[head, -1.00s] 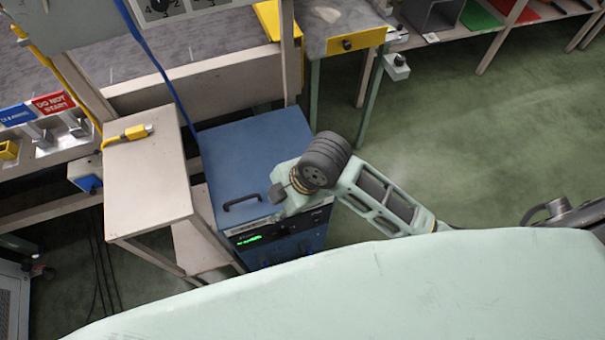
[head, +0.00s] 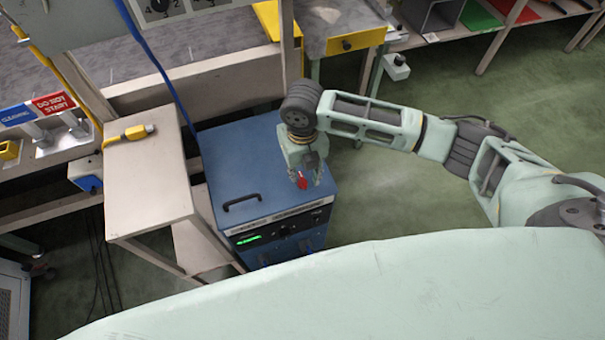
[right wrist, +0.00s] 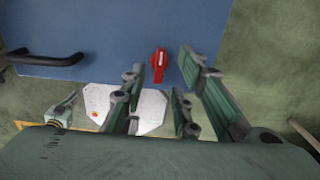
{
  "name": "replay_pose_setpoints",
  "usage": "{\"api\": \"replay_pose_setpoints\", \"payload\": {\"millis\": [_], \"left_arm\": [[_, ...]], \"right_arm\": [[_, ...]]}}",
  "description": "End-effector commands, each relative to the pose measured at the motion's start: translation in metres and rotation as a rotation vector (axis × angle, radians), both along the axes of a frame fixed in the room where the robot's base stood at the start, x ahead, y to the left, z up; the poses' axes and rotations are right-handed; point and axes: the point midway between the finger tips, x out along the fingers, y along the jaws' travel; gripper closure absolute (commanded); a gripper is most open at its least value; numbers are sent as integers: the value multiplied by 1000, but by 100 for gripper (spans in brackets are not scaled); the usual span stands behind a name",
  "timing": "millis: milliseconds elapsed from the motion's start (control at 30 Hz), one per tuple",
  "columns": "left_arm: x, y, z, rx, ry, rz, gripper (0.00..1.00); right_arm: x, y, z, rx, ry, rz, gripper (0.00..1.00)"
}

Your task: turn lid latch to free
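The blue lid (head: 235,158) tops a blue cabinet, and its black bar handle (head: 243,201) is near the front left edge. The red latch (head: 302,181) is near the lid's front right corner; the right wrist view also shows the red latch (right wrist: 158,63), its long side running roughly up and down the picture. My right gripper (head: 306,178) points down at the latch. In the right wrist view my right gripper (right wrist: 160,68) is open, one finger on each side of the latch, with visible gaps and no contact seen. My left gripper is not in view.
A pale side table (head: 145,185) with a yellow connector (head: 128,137) stands left of the cabinet. A blue cable (head: 160,65) runs down behind the lid. A post (head: 289,60) rises behind it. Green floor (head: 440,150) is open to the right.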

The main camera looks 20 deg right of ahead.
Motion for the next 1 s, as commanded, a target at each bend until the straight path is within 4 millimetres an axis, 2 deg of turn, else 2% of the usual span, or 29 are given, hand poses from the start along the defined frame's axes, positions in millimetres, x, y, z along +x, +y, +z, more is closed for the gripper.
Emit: {"api": "replay_pose_setpoints", "payload": {"millis": [100,200,533,833,1000], "left_arm": [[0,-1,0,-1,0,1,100],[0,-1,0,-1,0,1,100],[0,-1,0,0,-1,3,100],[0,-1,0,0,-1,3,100],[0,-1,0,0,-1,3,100]], "right_arm": [[0,0,-16,0,1,-1,72],[0,0,-24,1,0,-1,72],[0,0,-29,1,-2,-1,72],[0,0,-28,1,-2,-1,98],[0,0,-28,1,-2,-1,100]]}}
